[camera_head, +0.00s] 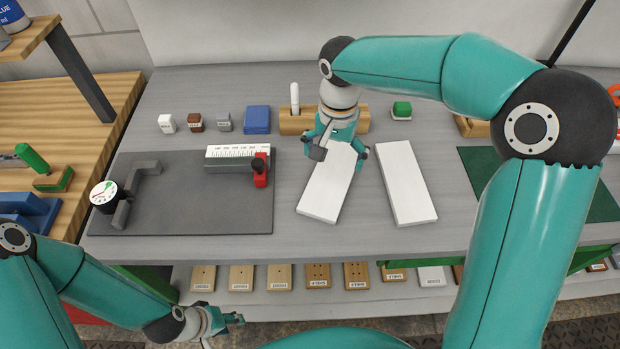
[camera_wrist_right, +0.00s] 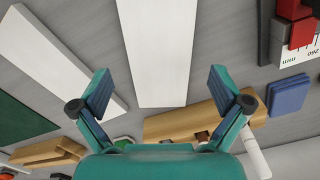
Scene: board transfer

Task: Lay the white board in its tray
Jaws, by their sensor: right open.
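A white board (camera_head: 326,192) lies slightly slanted on the grey table, its far end under my right gripper (camera_head: 335,150). In the right wrist view the same board (camera_wrist_right: 158,50) runs between the two spread fingers of the gripper (camera_wrist_right: 162,88), with a gap on each side. My right gripper is open and holds nothing. A second white board (camera_head: 406,184) lies to the right; it also shows in the wrist view (camera_wrist_right: 55,55). My left gripper (camera_head: 228,320) is low in front of the table, away from the boards; its jaw opening is unclear. I cannot tell which thing is the tray.
A dark grey plate (camera_head: 190,215) with a dial gauge (camera_head: 103,193), ruler (camera_head: 238,152) and red clamp (camera_head: 261,172) lies left. A wooden block (camera_head: 292,124) stands behind the board, a blue block (camera_head: 257,119) beside it. A dark green mat (camera_head: 480,165) lies right.

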